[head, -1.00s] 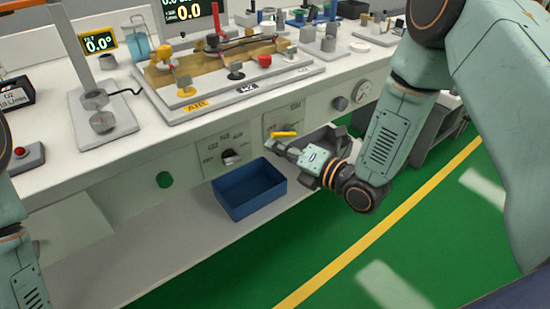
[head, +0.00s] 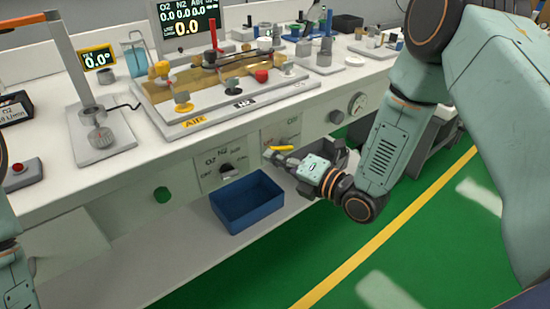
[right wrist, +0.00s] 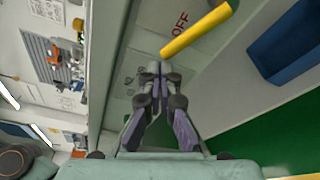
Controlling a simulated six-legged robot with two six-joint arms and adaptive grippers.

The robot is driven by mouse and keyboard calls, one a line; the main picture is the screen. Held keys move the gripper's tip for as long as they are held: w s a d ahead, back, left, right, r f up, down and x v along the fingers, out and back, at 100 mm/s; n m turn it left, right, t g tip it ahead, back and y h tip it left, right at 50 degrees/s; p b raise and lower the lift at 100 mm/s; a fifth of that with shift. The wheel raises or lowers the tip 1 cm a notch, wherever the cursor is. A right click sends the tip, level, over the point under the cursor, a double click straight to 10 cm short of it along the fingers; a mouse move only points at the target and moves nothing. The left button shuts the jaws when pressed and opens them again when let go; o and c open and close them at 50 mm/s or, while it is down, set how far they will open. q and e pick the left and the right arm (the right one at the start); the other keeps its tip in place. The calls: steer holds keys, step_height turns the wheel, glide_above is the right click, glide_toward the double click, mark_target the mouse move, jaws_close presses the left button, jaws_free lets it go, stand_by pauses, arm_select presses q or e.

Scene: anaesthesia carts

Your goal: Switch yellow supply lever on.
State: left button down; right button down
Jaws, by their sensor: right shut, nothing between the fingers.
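In the right wrist view the lever (right wrist: 198,30) is a yellow bar beside the printed word OFF. My right gripper (head: 270,154) is shut and empty, at the lever's left end and slightly below it. In the right wrist view its closed fingertips (right wrist: 160,68) are just short of the lever's near end; I cannot tell whether they touch. My left arm shows only at the left edge, and its gripper is out of view.
A blue bin (head: 247,201) stands below the panel. The bench top holds a valve board (head: 200,110). Green floor is clear in front.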

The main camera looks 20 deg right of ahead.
steer(key=shift+r, duration=0.2)
steer(key=shift+w+d+r+m+t+p, duration=0.15)
steer(key=shift+d+r+m+p, duration=0.25)
steer(key=shift+m, duration=0.3)
steer(key=shift+w+d+r+m+t+p, duration=0.1)
steer(key=shift+d+r+m+t+p, duration=0.05)
steer(key=shift+r+m+p, duration=0.45)
steer(key=d+r+m, duration=0.1)
steer(key=m, duration=0.1)
steer(key=w+d+r+m+t+p, duration=0.1)
steer(key=d+m, duration=0.1)
steer(key=m, duration=0.1)
steer(key=d+m, duration=0.1)
steer(key=m, duration=0.2)
steer(key=shift+w+d+r+t+y+p, duration=0.25)
steer(key=shift+w+r+t+y+p, duration=0.05)
steer(key=shift+r+t+y+p, duration=0.1)
steer(key=shift+w+d, duration=0.15)
steer(key=shift+d, duration=0.35)
steer(key=shift+r, duration=0.1)
